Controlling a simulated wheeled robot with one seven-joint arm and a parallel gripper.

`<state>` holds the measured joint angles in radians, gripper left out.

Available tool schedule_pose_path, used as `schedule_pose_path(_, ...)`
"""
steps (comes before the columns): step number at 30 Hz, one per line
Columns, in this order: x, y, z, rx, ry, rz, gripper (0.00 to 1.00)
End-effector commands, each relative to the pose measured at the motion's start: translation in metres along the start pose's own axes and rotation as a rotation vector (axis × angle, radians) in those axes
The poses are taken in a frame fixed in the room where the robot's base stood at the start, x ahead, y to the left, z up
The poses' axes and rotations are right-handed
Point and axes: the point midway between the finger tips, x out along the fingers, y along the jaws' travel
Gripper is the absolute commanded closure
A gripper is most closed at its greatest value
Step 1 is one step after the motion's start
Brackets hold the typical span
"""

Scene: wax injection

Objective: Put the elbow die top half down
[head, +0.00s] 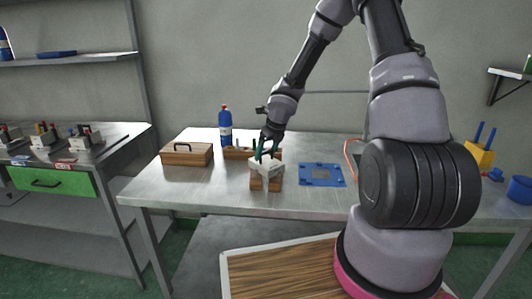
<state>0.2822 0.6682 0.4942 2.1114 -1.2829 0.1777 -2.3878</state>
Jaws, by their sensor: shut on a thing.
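A pale grey block (267,167), apparently the elbow die top half, is at the middle of the metal table. My gripper (266,154) reaches down from above and is shut on it. A brown wooden block or stand (266,184) shows directly below the grey piece. I cannot tell whether the two touch or a small gap lies between them. The fingertips are small and partly hidden against the grey piece.
A blue plate (321,174) lies right of the wooden stand. A wooden box (187,153) with a handle, a blue bottle (225,126) and a wooden rack (238,153) stand behind and left. The table (215,191) is bare at front left.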

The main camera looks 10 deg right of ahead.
Motion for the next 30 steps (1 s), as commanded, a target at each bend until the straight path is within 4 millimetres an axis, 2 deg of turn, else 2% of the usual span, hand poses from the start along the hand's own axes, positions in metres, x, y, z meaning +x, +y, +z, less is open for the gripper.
schedule_pose_path(15,0.01,-0.0002,-0.0034,-0.001,-0.002,0.0,1.0)
schedule_pose_path(16,0.0105,-0.0001,-0.0044,0.0,0.0,0.0,0.11)
schedule_pose_path(17,0.0105,-0.0001,-0.0044,0.0,0.0,0.0,0.0)
schedule_pose_path(26,0.0094,-0.0002,-0.0039,0.001,0.0,0.0,0.0)
schedule_pose_path(30,0.0027,-0.0009,-0.0011,0.004,-0.002,0.0,0.0)
